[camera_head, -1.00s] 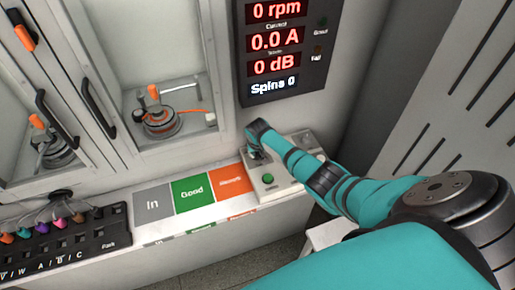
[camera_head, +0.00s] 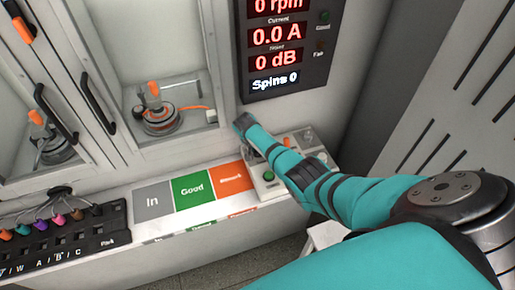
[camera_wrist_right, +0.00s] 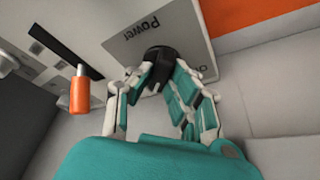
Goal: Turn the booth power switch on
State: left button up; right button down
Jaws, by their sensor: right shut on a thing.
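The booth power switch is a black rotary knob (camera_wrist_right: 159,64) on a grey plate marked "Power" (camera_wrist_right: 128,42) in the right wrist view. My right gripper (camera_wrist_right: 160,78) is shut on the knob, with its fingers on both sides of it. Part of the "On" marking seems to show at the plate's right side. In the head view my right arm reaches over the control box (camera_head: 268,192), and its wrist hides the knob and most of the fingers. My left gripper is not in view.
A green button (camera_head: 268,176) is on the control box. The display (camera_head: 275,55) above reads zeros. To the left are "In", "Good" and "Reject" pads (camera_head: 193,188), a connector rack (camera_head: 70,240) and the booth with a motor (camera_head: 160,118). An orange-handled part (camera_wrist_right: 80,92) shows in the wrist view.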

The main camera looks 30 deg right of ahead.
jog(key=shift+s+f, duration=0.15)
jog(key=shift+f, duration=0.05)
jog(key=c, duration=1.3)
grip_release()
jog(key=shift+o, duration=0.2)
jog(key=shift+w+r, duration=0.15)
jog(key=shift+w, duration=0.05)
jog(key=v, duration=1.1)
jog(key=shift+r, duration=0.4)
jog(key=shift+s+a, duration=0.1)
jog(key=shift+s, duration=0.05)
